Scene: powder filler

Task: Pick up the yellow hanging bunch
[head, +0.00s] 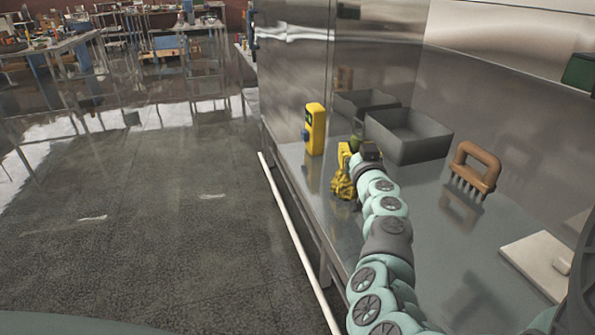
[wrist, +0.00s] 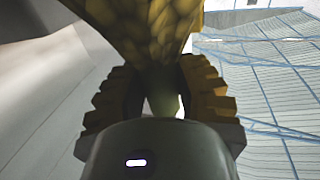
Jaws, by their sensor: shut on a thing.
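The yellow bunch (head: 343,184) is at the end of my arm, over the steel counter in the head view. In the wrist view the bunch (wrist: 155,30) fills the top middle, with a bumpy yellow surface that narrows towards my fingers. My gripper (wrist: 165,95) is shut on its narrow end, with one ribbed finger on each side. In the head view my gripper (head: 358,152) is partly hidden by my arm. I cannot tell whether the bunch touches the counter.
A yellow box with a blue knob (head: 317,130) stands close behind the bunch. A grey open bin (head: 410,142) is to the right, then a brown-handled rake-like tool (head: 478,168) and a white board (head: 540,262). The steel counter (head: 425,215) has bare room between them.

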